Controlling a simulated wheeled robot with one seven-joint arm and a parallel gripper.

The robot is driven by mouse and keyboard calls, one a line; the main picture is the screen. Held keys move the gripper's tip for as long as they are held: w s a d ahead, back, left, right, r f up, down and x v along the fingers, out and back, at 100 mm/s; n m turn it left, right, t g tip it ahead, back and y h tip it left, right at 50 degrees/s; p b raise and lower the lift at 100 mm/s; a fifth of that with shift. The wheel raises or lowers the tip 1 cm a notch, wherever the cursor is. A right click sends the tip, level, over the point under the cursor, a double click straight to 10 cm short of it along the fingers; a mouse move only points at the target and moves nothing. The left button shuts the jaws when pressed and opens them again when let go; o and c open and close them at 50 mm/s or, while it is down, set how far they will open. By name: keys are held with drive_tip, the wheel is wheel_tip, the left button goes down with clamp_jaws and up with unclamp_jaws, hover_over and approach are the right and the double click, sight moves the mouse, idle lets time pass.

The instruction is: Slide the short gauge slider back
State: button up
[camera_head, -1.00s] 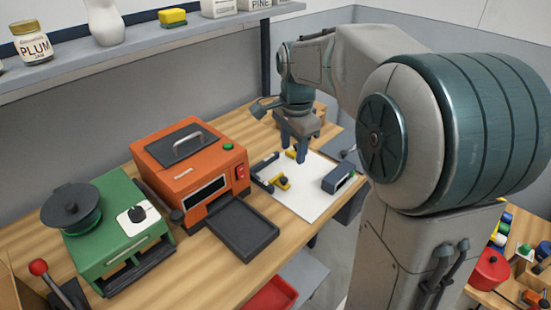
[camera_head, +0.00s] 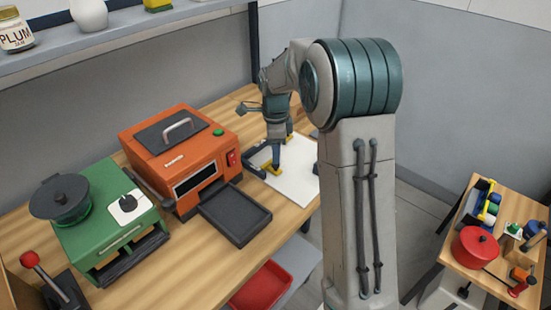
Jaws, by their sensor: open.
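A white board (camera_head: 297,178) lies on the wooden bench to the right of the orange machine. A dark rail (camera_head: 256,154) with yellow parts (camera_head: 270,169) sits at the board's left side. These look like the gauge and its slider, but they are too small to tell which slider is the short one. My gripper (camera_head: 276,160) is open and points down over the yellow parts, with its fingers very near them. I cannot tell whether it touches them. My arm hides the right part of the board.
The orange machine (camera_head: 185,150) with a dark tray (camera_head: 236,214) in front stands left of the board. A green machine (camera_head: 105,225) stands farther left. A shelf (camera_head: 130,28) runs above the bench. A side table with a red pot (camera_head: 474,248) is at the right.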

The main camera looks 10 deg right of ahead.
sight(273, 166)
drive_tip(key=shift+f, duration=2.15)
